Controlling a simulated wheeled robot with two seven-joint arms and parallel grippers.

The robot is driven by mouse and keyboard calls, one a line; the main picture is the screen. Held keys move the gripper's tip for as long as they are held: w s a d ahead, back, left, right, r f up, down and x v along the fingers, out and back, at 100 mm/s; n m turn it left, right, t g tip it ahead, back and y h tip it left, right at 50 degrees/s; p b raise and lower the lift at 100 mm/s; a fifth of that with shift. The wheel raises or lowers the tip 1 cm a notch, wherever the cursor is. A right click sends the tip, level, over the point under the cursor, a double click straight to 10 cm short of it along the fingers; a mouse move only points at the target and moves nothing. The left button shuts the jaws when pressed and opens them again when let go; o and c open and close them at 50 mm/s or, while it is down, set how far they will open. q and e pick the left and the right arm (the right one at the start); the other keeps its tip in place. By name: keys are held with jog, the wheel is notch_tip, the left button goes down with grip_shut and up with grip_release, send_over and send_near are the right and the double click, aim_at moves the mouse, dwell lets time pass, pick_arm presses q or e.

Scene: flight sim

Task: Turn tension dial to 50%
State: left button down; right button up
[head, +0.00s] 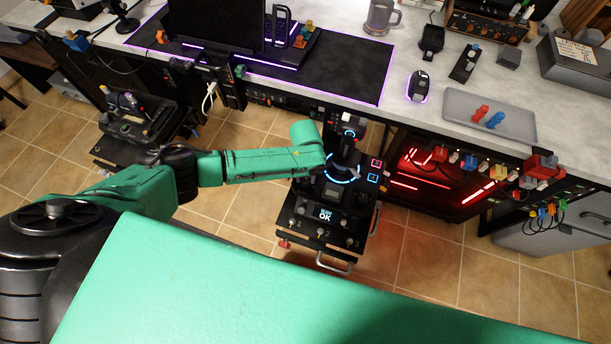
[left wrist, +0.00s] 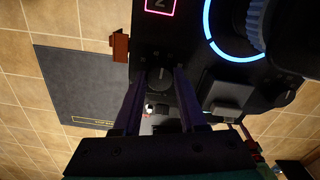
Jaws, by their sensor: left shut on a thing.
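My left gripper (head: 345,158) reaches over a black control panel (head: 318,232) with a blue ring light. In the left wrist view its two fingers (left wrist: 160,80) close around a small dark round knob (left wrist: 161,76), which may be the tension dial. The fingers are shut on this knob, and its marking is too dark to read. In the head view the knob cannot be made out under the gripper. A small screen (head: 328,215) on the panel reads "OK" on its lower line. My right gripper is not in view.
Beside the knob in the left wrist view are a glowing blue ring (left wrist: 212,38), a ridged wheel (left wrist: 257,24) and a raised square block (left wrist: 230,97). A pink-outlined square (left wrist: 161,5) is above. The desk (head: 420,85) stands behind the panel. Tiled floor lies around it.

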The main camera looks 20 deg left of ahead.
pick_arm(q)
jog(key=shift+c, duration=2.3)
grip_release()
jog(key=shift+r, duration=0.1)
notch_tip(320, 180, up, 14)
jog(key=p, duration=0.1)
jog(key=shift+r+p, duration=0.2)
jog(key=shift+p, duration=0.1)
